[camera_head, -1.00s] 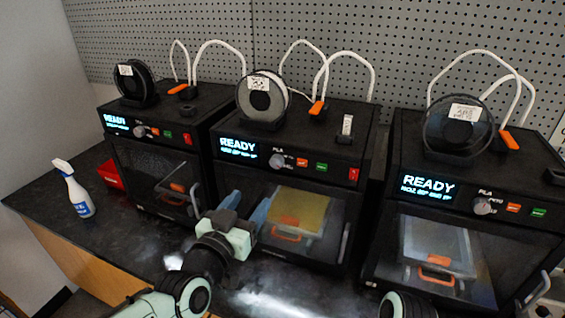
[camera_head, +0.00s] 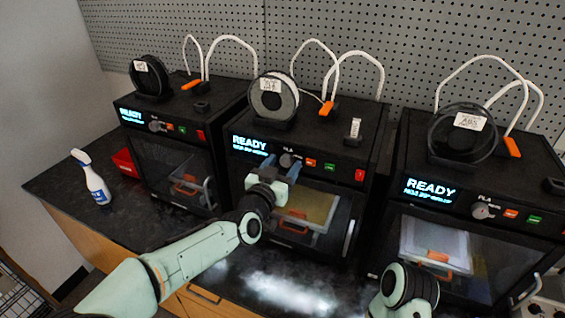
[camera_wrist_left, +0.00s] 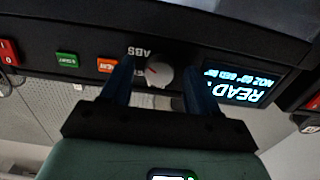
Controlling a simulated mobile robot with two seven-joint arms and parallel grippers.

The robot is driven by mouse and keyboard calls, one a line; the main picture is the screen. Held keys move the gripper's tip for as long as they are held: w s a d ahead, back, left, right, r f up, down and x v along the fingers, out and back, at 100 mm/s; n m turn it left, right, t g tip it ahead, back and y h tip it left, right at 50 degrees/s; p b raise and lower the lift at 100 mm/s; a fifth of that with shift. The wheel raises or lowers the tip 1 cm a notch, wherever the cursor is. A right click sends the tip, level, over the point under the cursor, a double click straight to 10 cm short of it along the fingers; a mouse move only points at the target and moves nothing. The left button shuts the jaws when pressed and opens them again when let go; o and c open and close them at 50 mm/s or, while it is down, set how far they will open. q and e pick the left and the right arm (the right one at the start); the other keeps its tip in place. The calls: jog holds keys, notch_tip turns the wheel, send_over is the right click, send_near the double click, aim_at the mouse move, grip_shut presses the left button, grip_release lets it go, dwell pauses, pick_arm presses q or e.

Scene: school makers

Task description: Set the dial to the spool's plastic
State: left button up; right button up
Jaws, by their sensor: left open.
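My left gripper (camera_head: 278,168) is open at the front panel of the middle printer (camera_head: 340,128). Its blue fingers stand either side of the grey dial (camera_head: 286,160), which also shows in the left wrist view (camera_wrist_left: 161,75) between the fingertips; I cannot tell if they touch it. That view is upside down. The dial has a small red mark, and the word ABS is printed beside it. The middle printer's spool (camera_head: 291,101) is pale with a white label (camera_head: 270,85), its writing too small to read surely. My right gripper is out of view.
Similar printers stand at left (camera_head: 165,125) and right (camera_head: 455,195), each with a spool, a dial and a READY screen. Orange and green buttons (camera_wrist_left: 66,60) sit beside the middle dial. A spray bottle (camera_head: 96,184) and red bin (camera_head: 125,162) stand at left on the dark bench.

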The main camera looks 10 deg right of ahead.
pick_arm(q)
jog(key=c, duration=1)
jog(key=shift+c, duration=0.2)
